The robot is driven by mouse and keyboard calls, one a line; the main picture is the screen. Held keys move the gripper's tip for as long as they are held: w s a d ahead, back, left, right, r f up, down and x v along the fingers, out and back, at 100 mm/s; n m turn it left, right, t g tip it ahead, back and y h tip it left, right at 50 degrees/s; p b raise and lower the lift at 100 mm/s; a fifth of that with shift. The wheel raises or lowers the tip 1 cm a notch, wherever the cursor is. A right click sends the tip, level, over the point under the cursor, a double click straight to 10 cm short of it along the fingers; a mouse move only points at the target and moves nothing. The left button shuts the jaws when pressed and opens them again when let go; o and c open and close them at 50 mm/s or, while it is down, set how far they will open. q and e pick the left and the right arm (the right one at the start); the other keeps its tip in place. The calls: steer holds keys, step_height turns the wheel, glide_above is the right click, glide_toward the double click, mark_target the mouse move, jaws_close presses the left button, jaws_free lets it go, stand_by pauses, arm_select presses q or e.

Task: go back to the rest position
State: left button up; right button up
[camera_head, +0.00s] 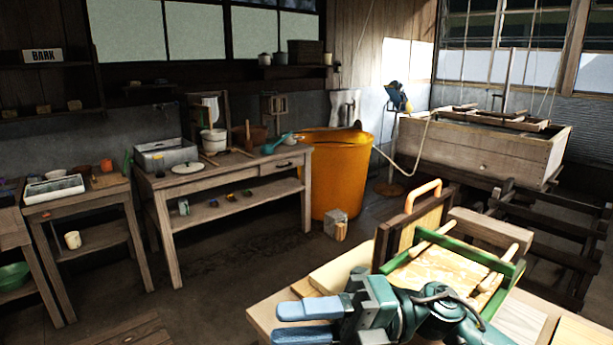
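My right gripper (278,323) is at the bottom centre, over the near wooden bench (262,308). Its two blue fingers point left with a gap between them and nothing in it. Its teal body and wrist hide part of the bench. A green-edged frame with pale wooden bars (482,257) lies behind and right of the gripper, apart from the fingers. A dark upright board with an orange handle (423,192) stands next to that frame. My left gripper does not show.
A wooden table (165,187) with pots stands at the back left, beside an orange tub (341,183). A large wooden vat (480,155) is at the back right. The floor between the tables and bench is mostly clear.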

steer(key=w+d+f+m+t+h, duration=0.3)
steer(key=f+m+t, duration=0.3)
steer(key=m+t, duration=0.6)
steer(key=w+d+f+m+t+h, duration=0.3)
steer(key=f+m+t, duration=0.45)
steer(key=m, duration=0.65)
steer(key=s+d+f+m+g+h, duration=0.1)
steer(key=s+d+f+m+h, duration=0.2)
steer(key=f, duration=0.4)
steer(key=s+d+f+m+g+h, duration=0.2)
steer(key=s+f+m, duration=0.3)
steer(key=f, duration=0.3)
steer(key=s+d+f+m+g+h, duration=0.1)
steer(key=s+d+f+m+h, duration=0.3)
steer(key=f, duration=0.4)
steer(key=shift+s+d+f+h, duration=0.25)
steer(key=shift+s+d+h, duration=0.3)
steer(key=shift+s, duration=0.35)
steer(key=shift+a, duration=0.1)
